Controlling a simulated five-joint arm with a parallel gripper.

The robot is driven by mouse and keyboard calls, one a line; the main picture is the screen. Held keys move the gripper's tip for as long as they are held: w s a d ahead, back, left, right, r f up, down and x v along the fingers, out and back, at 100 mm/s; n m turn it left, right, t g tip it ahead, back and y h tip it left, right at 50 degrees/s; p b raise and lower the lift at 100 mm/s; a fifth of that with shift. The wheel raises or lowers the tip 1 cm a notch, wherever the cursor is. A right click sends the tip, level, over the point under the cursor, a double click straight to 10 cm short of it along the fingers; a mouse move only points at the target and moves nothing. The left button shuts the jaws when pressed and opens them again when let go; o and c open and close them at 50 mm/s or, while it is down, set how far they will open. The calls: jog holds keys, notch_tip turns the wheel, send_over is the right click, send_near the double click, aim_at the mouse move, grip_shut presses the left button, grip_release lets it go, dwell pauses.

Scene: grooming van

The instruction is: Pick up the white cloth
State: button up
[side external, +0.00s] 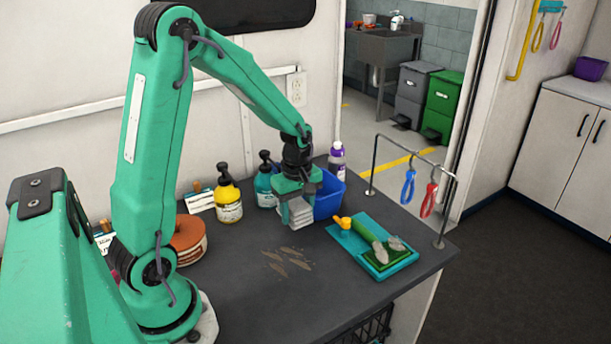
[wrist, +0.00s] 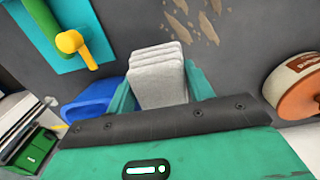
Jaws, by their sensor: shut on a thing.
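A folded white cloth (side external: 298,212) is between the fingers of my gripper (side external: 296,208), at the far side of the dark tabletop in the side external view. The wrist view shows the cloth (wrist: 157,78) as several stacked layers, with a green finger on each side. My gripper (wrist: 160,90) is shut on it. Part of the cloth is hidden by the fingers in the side external view. I cannot tell whether the cloth touches the table.
A blue bin (side external: 327,196) stands just right of my gripper. Yellow (side external: 228,200) and teal (side external: 265,186) pump bottles stand to the left. Brown smears (side external: 287,260) mark the otherwise clear table front.

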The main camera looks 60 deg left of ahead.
jog(key=s+d+r, duration=0.1)
jog(key=d+r, duration=0.3)
jog(key=d, duration=0.3)
jog(key=shift+d+r, duration=0.3)
jog(key=shift+s, duration=0.1)
jog(key=shift+o, duration=1.3)
jog(key=shift+c, duration=0.5)
